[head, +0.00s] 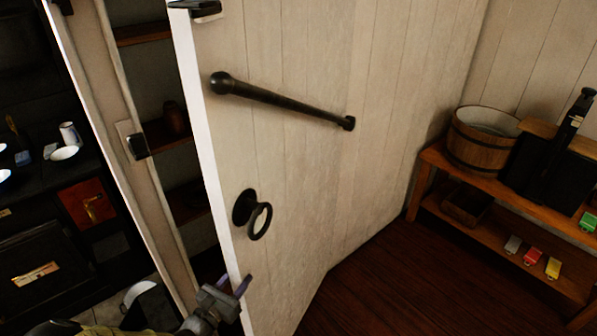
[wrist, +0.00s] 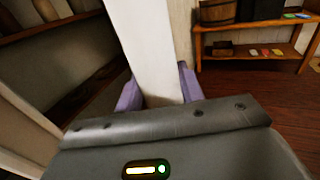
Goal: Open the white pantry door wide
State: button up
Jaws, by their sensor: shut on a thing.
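The white pantry door (head: 300,190) stands partly open in the head view, with its free edge toward me and a gap at its left showing the pantry inside. My gripper (head: 234,285) is low on the door's free edge, below the ring handle. In the wrist view, the door edge (wrist: 148,45) stands between the purple fingers of my gripper (wrist: 160,90), one on each face, and they are shut on it. The door's hinge side is not clearly shown.
Pantry shelves (head: 165,141) show behind the door frame (head: 118,125). A dark stove (head: 48,245) stands at the left. A wooden bench (head: 490,240) with a wooden bucket (head: 480,142) stands right of the door. The wooden floor (head: 420,280) before the bench is clear.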

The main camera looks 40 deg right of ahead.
jog(key=shift+n+t, duration=0.5)
jog(key=s+d+p, duration=0.1)
jog(key=s, duration=0.1)
jog(key=s+d+p, duration=0.1)
jog(key=s, duration=0.1)
jog(key=s+d, duration=0.1)
jog(key=s, duration=0.2)
jog(key=shift+d+r+p, duration=0.1)
jog(key=shift+r+p, duration=0.05)
jog(key=shift+p, duration=0.25)
jog(key=shift+s+d+y, duration=0.1)
jog(key=shift+y, duration=0.2)
